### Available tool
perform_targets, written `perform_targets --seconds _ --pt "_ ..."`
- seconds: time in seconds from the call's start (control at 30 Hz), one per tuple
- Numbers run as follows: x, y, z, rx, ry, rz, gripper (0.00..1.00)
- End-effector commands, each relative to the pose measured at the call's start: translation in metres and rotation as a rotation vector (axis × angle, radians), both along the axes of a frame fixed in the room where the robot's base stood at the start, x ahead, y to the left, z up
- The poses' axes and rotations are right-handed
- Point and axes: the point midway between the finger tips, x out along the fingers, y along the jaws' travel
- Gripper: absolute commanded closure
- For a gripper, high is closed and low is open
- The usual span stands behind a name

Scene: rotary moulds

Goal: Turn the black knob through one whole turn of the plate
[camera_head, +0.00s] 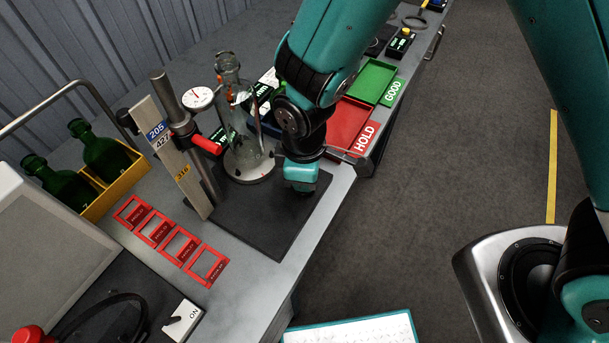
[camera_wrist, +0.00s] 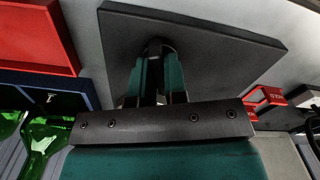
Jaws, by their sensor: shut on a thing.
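The black knob (camera_wrist: 155,44) shows as a small dark piece between my fingertips in the wrist view, over the dark square base. My gripper (camera_wrist: 157,75) is shut on it, and the fingers cover most of it. In the head view my gripper (camera_head: 302,190) points down at the right part of the base (camera_head: 270,220), and the knob is mostly hidden beneath it. The round metal plate (camera_head: 247,179) lies left of my gripper, with a clear glass bottle (camera_head: 236,110) upright on it. The plate does not show in the wrist view.
A gauge post (camera_head: 170,150) with a white dial (camera_head: 198,98) and red handle (camera_head: 206,144) stands left of the bottle. A red HOLD tray (camera_head: 349,122) and green GOOD tray (camera_head: 374,80) lie behind my gripper. Red frames (camera_head: 207,266) lie front left.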

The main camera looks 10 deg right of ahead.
Motion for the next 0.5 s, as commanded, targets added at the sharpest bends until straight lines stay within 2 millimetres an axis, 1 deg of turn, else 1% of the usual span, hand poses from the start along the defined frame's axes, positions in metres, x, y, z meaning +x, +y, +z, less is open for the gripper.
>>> perform_targets --seconds 0.2,0.5 --pt "0.001 0.0006 0.0012 0.002 -0.004 0.101 1.0" --pt "0.0011 0.0007 0.0014 0.002 -0.004 0.157 1.0"
